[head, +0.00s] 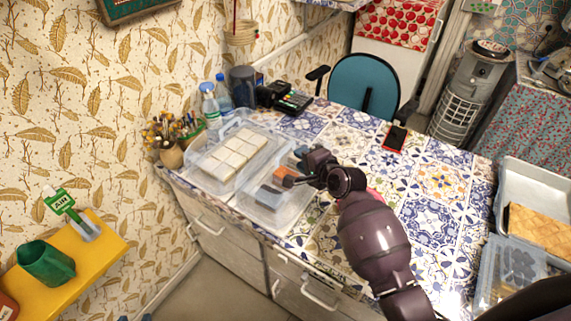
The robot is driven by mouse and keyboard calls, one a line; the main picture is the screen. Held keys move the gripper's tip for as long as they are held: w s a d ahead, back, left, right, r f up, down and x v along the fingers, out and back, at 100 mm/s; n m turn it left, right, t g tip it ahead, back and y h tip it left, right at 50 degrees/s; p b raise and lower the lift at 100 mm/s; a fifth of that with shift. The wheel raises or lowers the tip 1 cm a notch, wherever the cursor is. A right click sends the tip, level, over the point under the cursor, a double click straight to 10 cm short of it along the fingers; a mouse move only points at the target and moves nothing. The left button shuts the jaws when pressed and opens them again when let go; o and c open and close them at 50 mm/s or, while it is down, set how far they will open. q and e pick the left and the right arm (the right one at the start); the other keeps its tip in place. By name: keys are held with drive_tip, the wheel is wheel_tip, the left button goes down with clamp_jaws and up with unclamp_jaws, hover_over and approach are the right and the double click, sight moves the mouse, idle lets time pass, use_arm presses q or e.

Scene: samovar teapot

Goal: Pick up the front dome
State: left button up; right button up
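A clear plastic dome (263,213) stands on the tiled table at its front edge, with dark and brownish pieces showing inside. I take it as the front dome. A second clear dome (205,152) stands behind it to the left, over rows of pale square pieces (238,152). My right gripper (290,178) is over the right part of the front dome and hides some of it. Its fingertips are small and dark against the dome, so I cannot tell whether they are open or touching it. My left gripper is not in view.
Water bottles (210,103) and a black device (290,101) stand behind the domes. A phone (395,138) lies on the tiled table (430,218). A metal tray (508,180) with a golden pastry (540,228) and a clear container (508,270) are at right. The middle tabletop is mostly clear.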

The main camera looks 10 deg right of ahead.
sight(289, 160)
drive_tip(key=shift+x, duration=3.55)
clamp_jaws()
